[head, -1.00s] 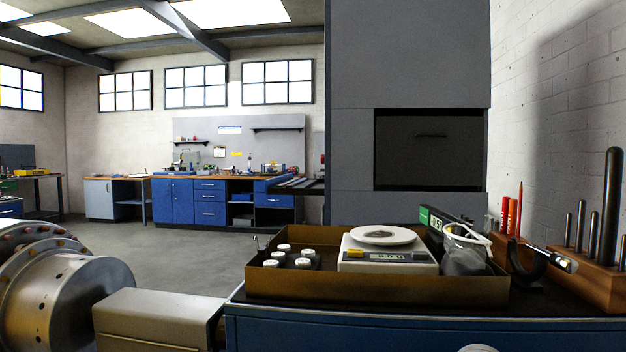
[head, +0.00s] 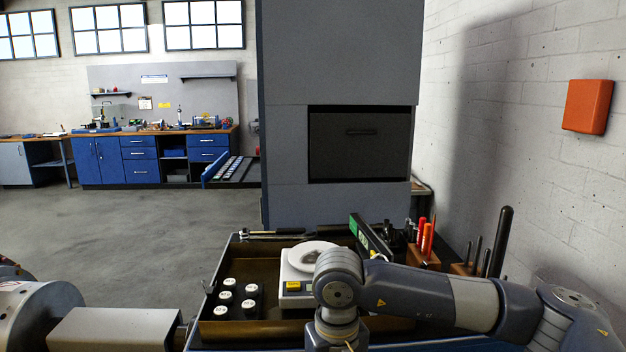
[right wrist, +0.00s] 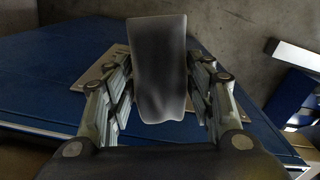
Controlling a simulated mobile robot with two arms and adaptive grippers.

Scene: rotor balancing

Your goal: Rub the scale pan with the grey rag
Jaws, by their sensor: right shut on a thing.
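The scale (head: 288,275) stands in the brown tray, its white round pan (head: 303,247) partly hidden behind my right arm. A greyish patch shows on the pan. My right gripper (right wrist: 160,75) is shut on the grey rag (right wrist: 158,60), which sticks out between its fingers in the right wrist view. The gripper itself is below the edge of the head view; only my right arm and wrist show there, in front of the tray. I cannot see the rag touching the pan. My left gripper is not in view.
Several white-capped weights (head: 227,285) stand in the tray (head: 262,328) left of the scale. A green-ended dark device (head: 370,238) leans behind the scale. Red pens (head: 427,237) and a wooden block with dark rods (head: 462,268) are at the right. The blue cabinet top (right wrist: 50,65) lies below the gripper.

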